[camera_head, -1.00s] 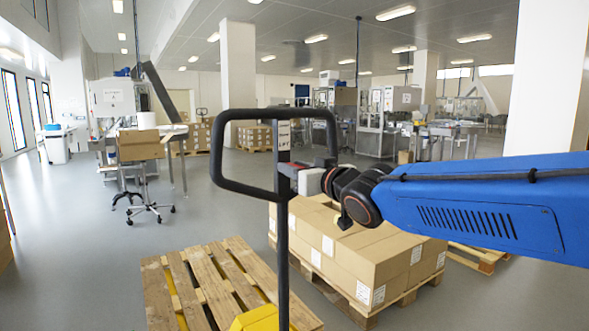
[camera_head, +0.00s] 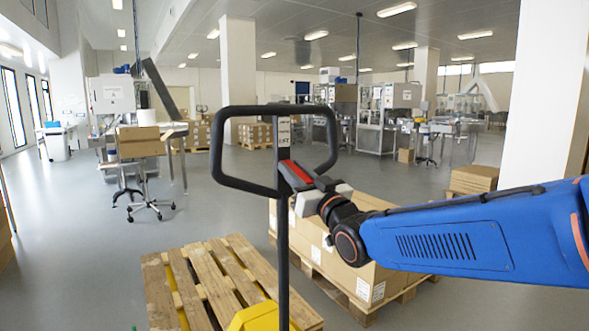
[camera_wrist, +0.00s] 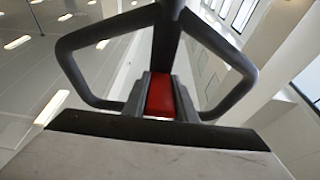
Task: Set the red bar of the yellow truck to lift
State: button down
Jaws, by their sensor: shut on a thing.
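The yellow truck's dark handle loop (camera_head: 217,150) stands upright in the middle of the head view. A small label that seems to read "LIFT" (camera_head: 284,135) is on its stem. The red bar (camera_head: 297,172) sits at the stem in the lower part of the loop. My gripper (camera_head: 300,178) comes from the right and is shut on the red bar. In the wrist view the red bar (camera_wrist: 160,95) shows between the two grey fingers of my gripper (camera_wrist: 161,84), with the handle loop (camera_wrist: 85,85) around it. The truck's yellow body (camera_head: 256,318) shows at the bottom edge.
An empty wooden pallet (camera_head: 205,285) lies low at the left of the stem. A pallet of cardboard boxes (camera_head: 345,270) stands behind my arm at the right. A chair (camera_head: 145,195) and machines are farther back. The grey floor at the left is open.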

jog(key=shift+f, duration=0.1)
dwell(0.4)
jog(key=c, duration=1.4)
grip_release()
jog(key=shift+c, duration=0.2)
jog(key=f+v, duration=0.1)
jog(key=v, duration=1.6)
jog(key=shift+d, duration=0.1)
